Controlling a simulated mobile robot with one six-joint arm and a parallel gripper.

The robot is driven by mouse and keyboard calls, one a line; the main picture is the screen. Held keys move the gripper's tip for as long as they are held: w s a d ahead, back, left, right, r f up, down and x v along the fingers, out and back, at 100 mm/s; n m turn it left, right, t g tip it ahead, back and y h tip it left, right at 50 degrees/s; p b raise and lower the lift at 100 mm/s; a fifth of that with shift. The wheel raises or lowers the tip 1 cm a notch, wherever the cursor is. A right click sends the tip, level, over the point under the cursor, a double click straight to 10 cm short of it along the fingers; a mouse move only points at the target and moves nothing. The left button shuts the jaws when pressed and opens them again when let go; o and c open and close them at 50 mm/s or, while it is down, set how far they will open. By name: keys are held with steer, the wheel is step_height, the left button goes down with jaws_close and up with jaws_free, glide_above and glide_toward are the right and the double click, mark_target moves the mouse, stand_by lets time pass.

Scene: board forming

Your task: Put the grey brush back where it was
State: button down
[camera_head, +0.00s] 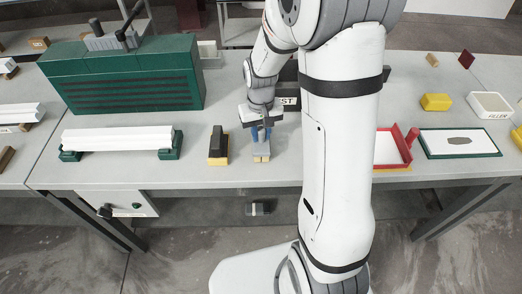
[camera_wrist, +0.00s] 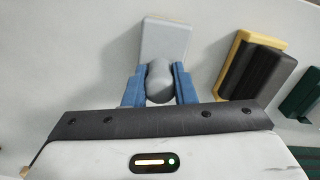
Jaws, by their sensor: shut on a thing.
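The grey brush (camera_head: 261,153) is at the front middle of the grey bench. In the wrist view its rounded grey handle sits between my blue fingers, and its pale flat body (camera_wrist: 166,38) extends beyond them. My gripper (camera_head: 261,135) is shut on the handle and points down. I cannot tell whether the brush touches the bench top or hangs just above it. The fingers hide part of the handle.
A black-handled block with a yellow base (camera_head: 218,158) stands close left of the brush. White bars on green supports (camera_head: 117,139) and a green machine (camera_head: 120,85) lie further left. A red tray (camera_head: 408,148) is right of my arm. Bare bench lies around the brush.

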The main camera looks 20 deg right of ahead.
steer(key=shift+f+b, duration=0.3)
stand_by(0.4)
steer(key=c, duration=0.8)
jaws_free()
steer(key=shift+r, duration=0.15)
step_height(320, 180, up, 8)
steer(key=shift+w+f, duration=0.1)
steer(key=shift+f, duration=0.1)
steer(key=shift+r, duration=0.1)
steer(key=s+r+t, duration=0.1)
steer(key=s+r, duration=0.2)
steer(key=s, duration=0.5)
steer(key=s+r+t, duration=0.2)
steer(key=s+r, duration=0.2)
steer(key=s, duration=0.5)
steer(key=shift+d+r, duration=0.3)
steer(key=shift+d, duration=0.15)
